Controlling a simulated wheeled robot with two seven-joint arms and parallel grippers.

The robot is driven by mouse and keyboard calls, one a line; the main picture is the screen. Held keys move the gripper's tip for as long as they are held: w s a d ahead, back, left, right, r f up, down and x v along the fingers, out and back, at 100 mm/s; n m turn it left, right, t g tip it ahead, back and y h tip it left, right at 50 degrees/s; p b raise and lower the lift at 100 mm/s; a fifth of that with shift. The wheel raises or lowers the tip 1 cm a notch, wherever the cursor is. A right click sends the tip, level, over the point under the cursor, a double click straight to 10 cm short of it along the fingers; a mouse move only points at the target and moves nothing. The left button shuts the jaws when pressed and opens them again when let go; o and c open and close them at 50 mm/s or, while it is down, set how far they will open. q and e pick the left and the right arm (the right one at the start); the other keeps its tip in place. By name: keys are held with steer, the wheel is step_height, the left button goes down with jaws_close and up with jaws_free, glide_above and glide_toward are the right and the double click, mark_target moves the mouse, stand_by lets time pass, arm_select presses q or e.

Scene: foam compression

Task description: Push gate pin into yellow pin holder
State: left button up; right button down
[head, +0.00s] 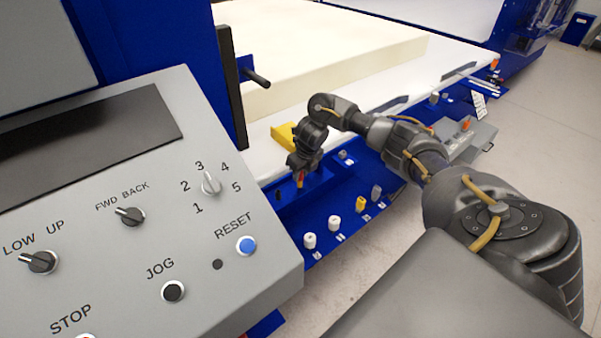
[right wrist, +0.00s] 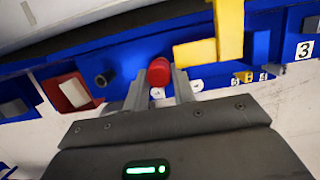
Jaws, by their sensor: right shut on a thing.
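The gate pin shows as a red, round-headed piece (right wrist: 159,71) between the two fingers of my right gripper (right wrist: 160,84) in the right wrist view. The gripper is shut on it. In the head view my right gripper (head: 302,168) points down over the blue rail, with a bit of red and orange at its tip. A yellow L-shaped piece, the pin holder (right wrist: 229,28), is just right of the pin in the wrist view. It shows as a yellow block (head: 283,136) behind the gripper in the head view. Whether pin and holder touch is unclear. My left gripper is out of view.
A grey control panel (head: 150,200) with knobs and buttons fills the left. A pale foam block (head: 340,75) lies on the white table behind my arm. The blue rail (head: 290,215) carries several white and yellow knobs. Open floor lies at the right.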

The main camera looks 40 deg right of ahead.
steer(key=shift+f, duration=0.15)
steer(key=c, duration=1.1)
jaws_free()
steer(key=shift+w+p+v, duration=0.25)
steer(key=shift+p+v, duration=0.55)
steer(key=shift+v, duration=0.2)
steer(key=shift+w+p+v, duration=0.25)
steer(key=shift+p+v, duration=0.55)
steer(key=shift+v, duration=0.15)
steer(key=shift+w+p+v, duration=0.2)
steer(key=shift+p+v, duration=0.6)
steer(key=shift+v, duration=0.2)
steer(key=shift+r, duration=0.25)
steer(key=p+v, duration=0.2)
steer(key=v, duration=0.8)
steer(key=shift+s+r+p, duration=0.15)
steer(key=shift+r+p, duration=0.15)
steer(key=shift+p, duration=0.05)
